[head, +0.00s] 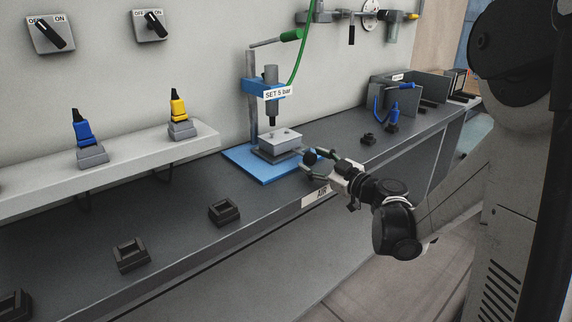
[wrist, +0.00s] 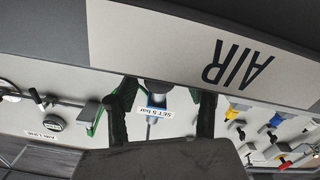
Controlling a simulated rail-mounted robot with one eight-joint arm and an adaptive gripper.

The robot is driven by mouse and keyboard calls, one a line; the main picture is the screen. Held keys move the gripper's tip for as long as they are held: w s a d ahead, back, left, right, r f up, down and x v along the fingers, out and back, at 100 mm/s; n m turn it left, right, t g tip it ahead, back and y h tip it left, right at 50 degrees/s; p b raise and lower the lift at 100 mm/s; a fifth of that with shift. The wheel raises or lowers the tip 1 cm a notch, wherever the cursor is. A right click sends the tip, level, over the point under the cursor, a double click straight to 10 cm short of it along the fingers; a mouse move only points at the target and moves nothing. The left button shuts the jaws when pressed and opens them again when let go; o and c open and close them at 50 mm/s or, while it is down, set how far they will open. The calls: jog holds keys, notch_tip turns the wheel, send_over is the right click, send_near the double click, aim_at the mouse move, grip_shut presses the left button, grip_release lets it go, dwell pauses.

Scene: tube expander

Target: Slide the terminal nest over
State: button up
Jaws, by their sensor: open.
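The terminal nest appears to be the light grey metal block (head: 281,141) on a darker grey plate, on the blue base (head: 247,167) of the bench press. The press ram (head: 271,95) is above the block, apart from it. My gripper (head: 309,166) is just right of the block and the base, near the bench's front edge, with its fingers spread and nothing between them. In the wrist view my gripper (wrist: 168,92) shows two dark fingers apart. The nest cannot be made out there, and I cannot tell whether a finger touches it.
A press lever with a green grip (head: 291,35) and a green hose rise above. Dark holders (head: 224,212) sit along the bench front at left. A shelf (head: 130,158) holds blue and yellow tools. A grey bin (head: 410,88) stands further right. The AIR label (head: 316,197) is on the bench front.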

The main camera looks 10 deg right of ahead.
jog(key=shift+v, duration=2.75)
